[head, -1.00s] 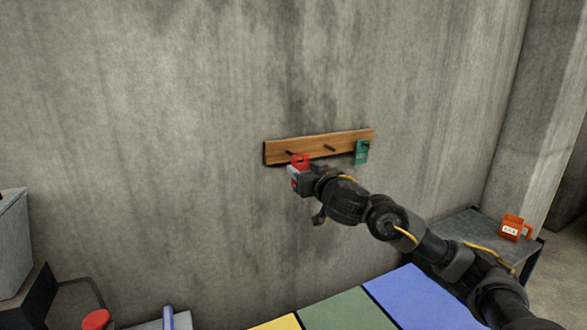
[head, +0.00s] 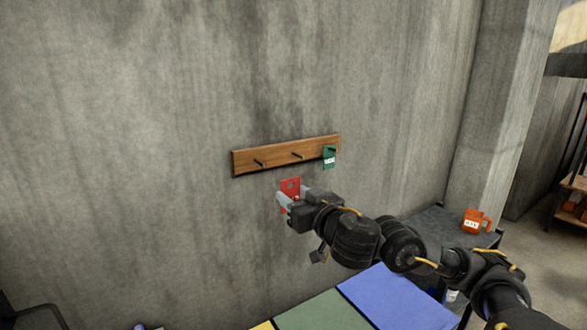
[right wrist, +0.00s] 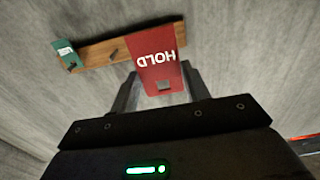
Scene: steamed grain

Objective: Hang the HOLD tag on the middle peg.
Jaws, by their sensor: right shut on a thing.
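The red HOLD tag (head: 290,188) is held in my right gripper (head: 284,203), below the wooden peg rail (head: 280,154) on the wall. In the right wrist view the HOLD tag (right wrist: 157,62) shows its lettering upside down between the two fingers of my right gripper (right wrist: 161,92). The tag is apart from the pegs in the head view. The middle peg (head: 298,155) is bare. The left peg (head: 260,163) is bare too. A green tag (head: 329,157) hangs on the right peg. My left gripper is out of view.
Below the rail is a surface with green (head: 313,312) and blue (head: 395,300) panels. At right a dark table (head: 440,222) bears an orange labelled container (head: 475,221). The wall around the rail is clear.

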